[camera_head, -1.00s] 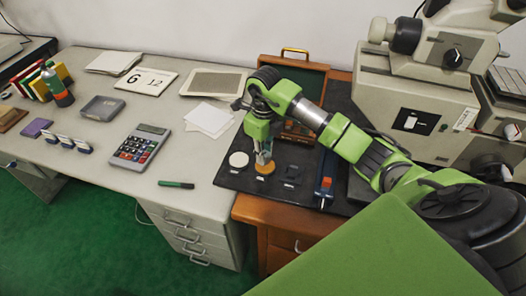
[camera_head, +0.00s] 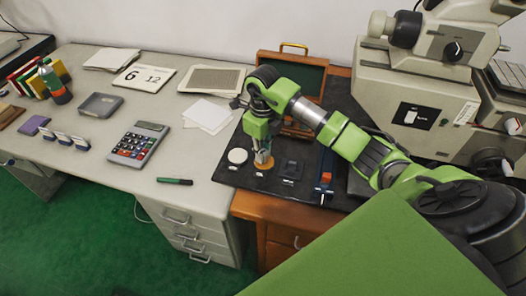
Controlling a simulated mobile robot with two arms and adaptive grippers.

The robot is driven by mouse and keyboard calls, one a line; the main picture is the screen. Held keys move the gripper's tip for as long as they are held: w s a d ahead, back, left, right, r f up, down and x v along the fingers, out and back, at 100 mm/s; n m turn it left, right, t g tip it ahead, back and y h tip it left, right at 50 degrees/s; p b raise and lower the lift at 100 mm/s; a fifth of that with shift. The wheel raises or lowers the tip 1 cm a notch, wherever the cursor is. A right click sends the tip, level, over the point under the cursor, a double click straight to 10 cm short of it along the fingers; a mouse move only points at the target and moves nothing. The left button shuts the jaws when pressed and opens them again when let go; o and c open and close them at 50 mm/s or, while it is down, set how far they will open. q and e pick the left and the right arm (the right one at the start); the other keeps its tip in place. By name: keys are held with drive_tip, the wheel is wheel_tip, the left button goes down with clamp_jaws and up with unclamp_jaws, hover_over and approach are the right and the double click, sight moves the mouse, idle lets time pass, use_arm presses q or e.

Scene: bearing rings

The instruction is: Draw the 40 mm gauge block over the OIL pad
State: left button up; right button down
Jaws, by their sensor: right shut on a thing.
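My right gripper (camera_head: 263,156) points down over a round tan pad (camera_head: 266,166) on the dark mat. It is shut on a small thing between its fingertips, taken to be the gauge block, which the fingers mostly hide. I cannot tell whether the block touches the pad. A round white pad (camera_head: 238,156) lies to the left and a dark square pad (camera_head: 291,168) to the right. The pad labels are too small to read, so I cannot tell by name which is OIL. My left gripper is not in view.
An open wooden case (camera_head: 289,62) stands behind the gripper, partly hidden by my arm. A dark tool with a red part (camera_head: 326,178) lies right of the pads. A large beige instrument (camera_head: 420,110) fills the right. White sheets (camera_head: 208,115) lie left of the mat (camera_head: 232,177).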

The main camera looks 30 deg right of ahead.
drive_tip(key=shift+f, duration=0.35)
idle(0.4)
drive_tip(key=shift+w+d+b, duration=0.1)
drive_tip(key=shift+w+b, duration=0.05)
drive_tip(key=shift+b, duration=0.2)
drive_tip(key=shift+w+d, duration=0.2)
drive_tip(key=shift+d, duration=0.05)
drive_tip(key=shift+s+a, duration=0.1)
drive_tip(key=shift+s+a, duration=0.5)
drive_tip(key=shift+a, duration=0.05)
drive_tip(key=shift+s+a+p, duration=0.1)
drive_tip(key=shift+p, duration=0.2)
idle(0.7)
